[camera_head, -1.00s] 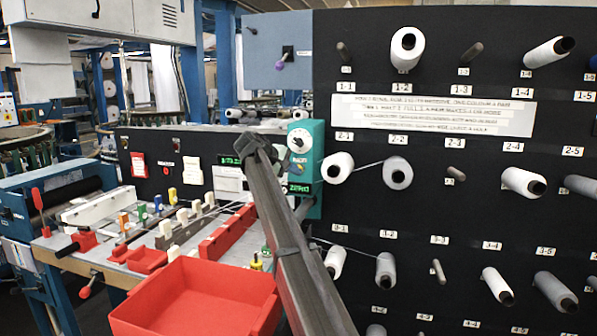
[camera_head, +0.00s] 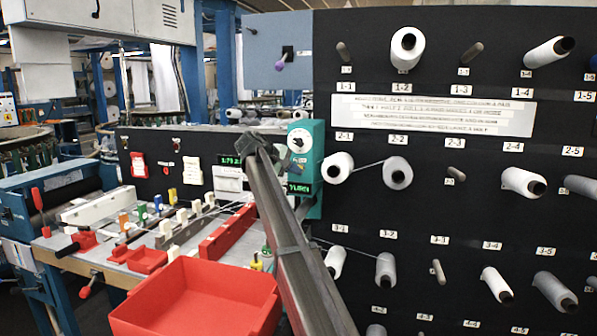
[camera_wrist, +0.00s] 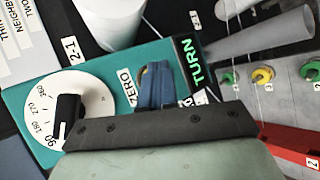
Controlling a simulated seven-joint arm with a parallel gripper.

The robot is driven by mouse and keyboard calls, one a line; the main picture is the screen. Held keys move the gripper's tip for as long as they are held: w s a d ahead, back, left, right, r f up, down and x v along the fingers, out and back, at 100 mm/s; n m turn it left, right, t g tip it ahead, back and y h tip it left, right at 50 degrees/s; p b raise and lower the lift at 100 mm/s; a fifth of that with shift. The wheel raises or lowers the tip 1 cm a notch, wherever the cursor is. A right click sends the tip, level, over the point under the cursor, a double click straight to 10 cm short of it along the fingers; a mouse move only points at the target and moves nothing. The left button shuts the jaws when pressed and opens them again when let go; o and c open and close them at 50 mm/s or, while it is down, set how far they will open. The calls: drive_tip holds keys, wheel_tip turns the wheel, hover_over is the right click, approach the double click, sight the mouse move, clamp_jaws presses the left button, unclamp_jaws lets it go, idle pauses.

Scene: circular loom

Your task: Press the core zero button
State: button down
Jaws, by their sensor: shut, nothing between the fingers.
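The teal control box (camera_head: 314,165) stands at the left edge of the black peg board. In the wrist view it shows a white dial (camera_wrist: 85,108) with a black knob, a ZERO label (camera_wrist: 126,88) and a green display (camera_wrist: 188,62) reading TURN. My gripper (camera_wrist: 157,78) is shut and empty, its blue fingertips right at the spot beside the ZERO label. In the head view my gripper (camera_head: 256,147) is left of the box.
The black board (camera_head: 420,200) with numbered pegs and white yarn cones fills the right side. A red bin (camera_head: 195,300) stands in front below. Left lies a bench with red trays (camera_head: 148,261), levers and coloured clips. A purple-knobbed switch (camera_head: 280,66) is above.

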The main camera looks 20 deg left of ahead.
drive_tip(key=shift+s, duration=0.85)
drive_tip(key=s, duration=0.5)
idle(0.3)
drive_tip(key=shift+f, duration=0.1)
idle(0.4)
